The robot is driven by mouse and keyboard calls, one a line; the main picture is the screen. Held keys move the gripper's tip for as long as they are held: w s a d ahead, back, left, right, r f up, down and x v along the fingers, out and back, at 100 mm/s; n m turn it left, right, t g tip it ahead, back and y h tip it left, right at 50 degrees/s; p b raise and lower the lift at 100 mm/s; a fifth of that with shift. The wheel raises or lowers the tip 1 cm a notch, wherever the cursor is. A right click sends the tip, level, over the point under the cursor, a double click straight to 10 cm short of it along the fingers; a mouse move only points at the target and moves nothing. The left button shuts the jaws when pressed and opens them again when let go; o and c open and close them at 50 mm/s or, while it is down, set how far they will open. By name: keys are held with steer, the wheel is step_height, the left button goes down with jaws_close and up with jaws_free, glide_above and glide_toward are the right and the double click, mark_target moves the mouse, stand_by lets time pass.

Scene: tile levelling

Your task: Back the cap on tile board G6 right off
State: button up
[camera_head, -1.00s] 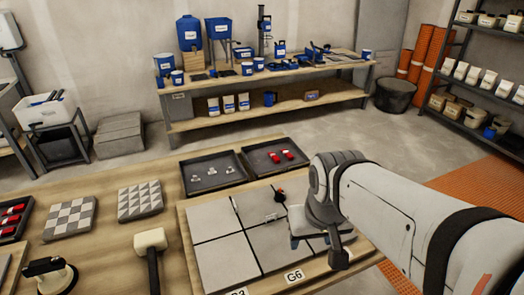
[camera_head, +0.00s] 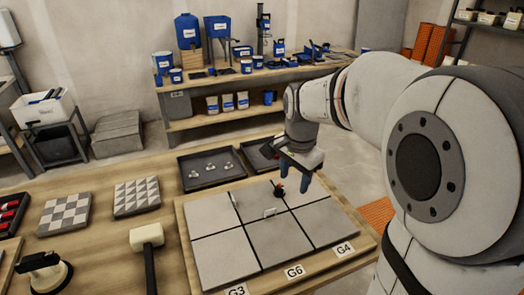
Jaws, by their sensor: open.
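The tile board (camera_head: 213,285) carries grey tiles split by dark joints, with labels G3, G6 (camera_head: 293,271) and G4 along its front edge. A small black cap with a red part (camera_head: 279,190) stands in the back half of the board, near the joint between the middle and right columns. A pale clip (camera_head: 270,212) stands in the joint in front of it, and a thin pale piece (camera_head: 234,199) stands further left. My gripper (camera_head: 293,176) is open and empty, pointing down above and just right of the cap, apart from it as far as I can tell.
Behind the board are a dark tray with pale clips (camera_head: 187,182) and a second tray (camera_head: 254,160), partly hidden by my gripper. A white-headed mallet (camera_head: 147,236) and a suction lifter (camera_head: 45,275) lie left. My arm fills the right side.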

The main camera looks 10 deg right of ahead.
mark_target(280, 184)
steer(key=w+f+m, duration=0.3)
steer(key=w, duration=0.2)
steer(key=w+f+m+b, duration=0.1)
steer(key=w+f+m, duration=0.2)
steer(key=w+m, duration=0.1)
steer(key=w+f+m+g+b, duration=0.1)
steer(key=w+f+m, duration=0.2)
steer(key=w, duration=0.3)
steer(key=shift+m, duration=0.4)
step_height(280, 184, down, 8)
steer(key=shift+r+b, duration=0.2)
steer(key=shift+b, duration=0.15)
steer(key=shift+c, duration=0.2)
steer(key=c, duration=0.9)
steer(key=shift+c, duration=0.2)
